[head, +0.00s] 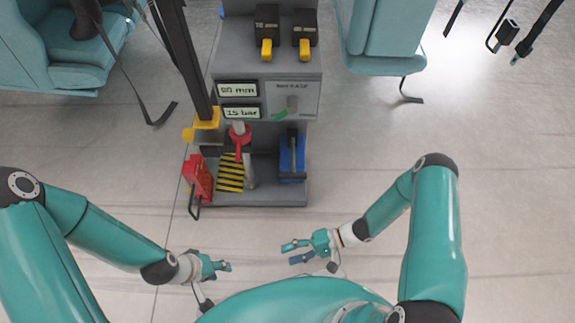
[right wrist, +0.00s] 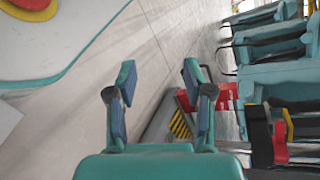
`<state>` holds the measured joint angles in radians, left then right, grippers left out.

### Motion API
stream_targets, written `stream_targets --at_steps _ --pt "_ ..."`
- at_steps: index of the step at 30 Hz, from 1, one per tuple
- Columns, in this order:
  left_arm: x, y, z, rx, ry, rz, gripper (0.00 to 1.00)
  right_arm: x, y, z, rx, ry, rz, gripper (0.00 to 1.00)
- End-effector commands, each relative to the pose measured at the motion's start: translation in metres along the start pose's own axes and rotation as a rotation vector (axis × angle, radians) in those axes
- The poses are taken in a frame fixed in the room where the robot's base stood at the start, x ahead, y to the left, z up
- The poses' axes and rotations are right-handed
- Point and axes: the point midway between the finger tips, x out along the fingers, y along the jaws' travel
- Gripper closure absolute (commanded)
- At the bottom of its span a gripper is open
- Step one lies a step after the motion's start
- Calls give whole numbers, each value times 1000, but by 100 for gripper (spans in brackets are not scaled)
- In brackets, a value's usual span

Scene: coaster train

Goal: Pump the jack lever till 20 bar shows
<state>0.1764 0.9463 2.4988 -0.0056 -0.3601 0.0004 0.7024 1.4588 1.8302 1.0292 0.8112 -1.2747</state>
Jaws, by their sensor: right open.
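A grey stand (head: 300,75) shows two small displays. The lower display (head: 241,113) reads 15 bar; the upper display (head: 238,90) is in mm, its digits hard to read. On the stand's lower shelf are a red fitting on a grey post (head: 249,170), and a blue unit (head: 300,163) with a dark upright bar. I cannot tell for sure which part is the jack lever. My right gripper (head: 287,252) is open and empty, in front of the stand and apart from it; it also shows in the right wrist view (right wrist: 158,100). My left gripper (head: 225,267) is in front too, touching nothing; its fingers are too small to judge.
A long dark post (head: 186,55) with a yellow foot stands at the stand's left. A red box (head: 199,175) with a dark loop sits at the shelf's left edge. Teal seats (head: 40,65) with hanging straps flank the stand. The floor (head: 350,150) to the right is clear.

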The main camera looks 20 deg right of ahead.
Motion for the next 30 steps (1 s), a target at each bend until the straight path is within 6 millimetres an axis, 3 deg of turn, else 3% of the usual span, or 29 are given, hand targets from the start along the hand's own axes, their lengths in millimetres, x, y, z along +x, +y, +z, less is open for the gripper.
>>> stream_targets --at_steps 1,3,6,9,13,20,30 --pt "-13 5 0 0 0 0 60 -10 -14 -20 -28 109 -147 48" --pt "-20 7 0 0 0 0 60 -30 -27 -54 -106 288 -320 48" --pt "-27 10 0 0 0 0 60 -68 -33 -91 -222 552 -475 48" --pt "-31 11 0 0 0 0 60 -102 -30 -112 -314 764 -544 48" --pt "-33 12 0 0 -1 0 60 -126 -27 -124 -380 910 -571 48" --pt "-29 10 0 0 -1 0 60 -120 -40 -140 -397 933 -574 48" --pt "-18 7 0 0 0 0 60 -85 -84 -185 -399 928 -575 48"
